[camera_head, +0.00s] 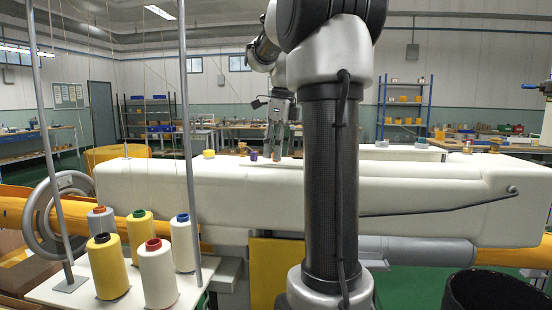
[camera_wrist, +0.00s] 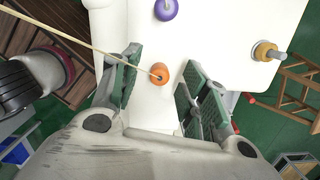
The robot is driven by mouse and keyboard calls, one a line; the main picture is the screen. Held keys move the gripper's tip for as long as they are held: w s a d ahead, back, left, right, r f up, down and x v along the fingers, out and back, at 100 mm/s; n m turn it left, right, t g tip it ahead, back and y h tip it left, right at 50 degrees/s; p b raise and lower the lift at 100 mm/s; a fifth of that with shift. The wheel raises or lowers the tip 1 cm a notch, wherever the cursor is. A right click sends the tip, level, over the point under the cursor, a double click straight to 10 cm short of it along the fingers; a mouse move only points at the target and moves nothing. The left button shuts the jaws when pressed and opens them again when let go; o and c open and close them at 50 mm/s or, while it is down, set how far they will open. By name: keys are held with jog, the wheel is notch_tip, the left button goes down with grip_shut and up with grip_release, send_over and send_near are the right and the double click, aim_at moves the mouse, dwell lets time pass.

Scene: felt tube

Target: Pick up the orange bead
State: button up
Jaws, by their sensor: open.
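In the wrist view the orange bead (camera_wrist: 161,73) sits on a white surface (camera_wrist: 220,30) with its dark hole facing the camera. My gripper (camera_wrist: 163,84) is open, one green-padded finger on each side of the bead, with gaps between them. A purple bead (camera_wrist: 165,10) lies farther up the same surface. In the head view my gripper (camera_head: 278,128) is above the white machine body (camera_head: 410,190), over a few small coloured pieces. I cannot tell which of these is the orange bead there.
A thin tan strand (camera_wrist: 60,36) crosses the wrist view and ends visually at the bead; whether it touches is unclear. An orange-yellow piece on a metal peg (camera_wrist: 266,52) is to the right. In the head view, several thread cones (camera_head: 158,275) stand front left, and a yellow pot (camera_head: 209,154) stands on the machine.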

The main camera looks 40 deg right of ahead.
jog(key=c, duration=0.8)
jog(key=shift+r, duration=0.15)
